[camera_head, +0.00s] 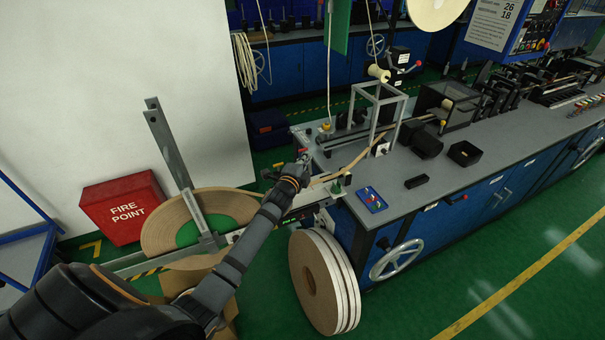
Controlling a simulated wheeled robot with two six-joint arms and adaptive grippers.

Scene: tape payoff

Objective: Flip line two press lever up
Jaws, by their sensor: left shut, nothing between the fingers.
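My left gripper (301,160) is at the near left end of the grey-topped machine bench (400,196), at the end of my arm coming in from the lower left. It is shut and looks empty. A small red piece (303,150) shows right at its fingertips; whether they touch cannot be told. No label marks the line two press lever. Red-tipped levers show on the machine behind (418,64) and on the bench front (462,198). A yellow-tipped lever (441,122) points out beside the clear guard box. My right gripper is out of view.
A large tape reel (165,222) with a metal arm (170,145) stands left of the bench. White-edged reels (322,282) lean at its front, beside a handwheel (397,260). A red fire point box (122,208) stands left. Green floor at lower right is clear.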

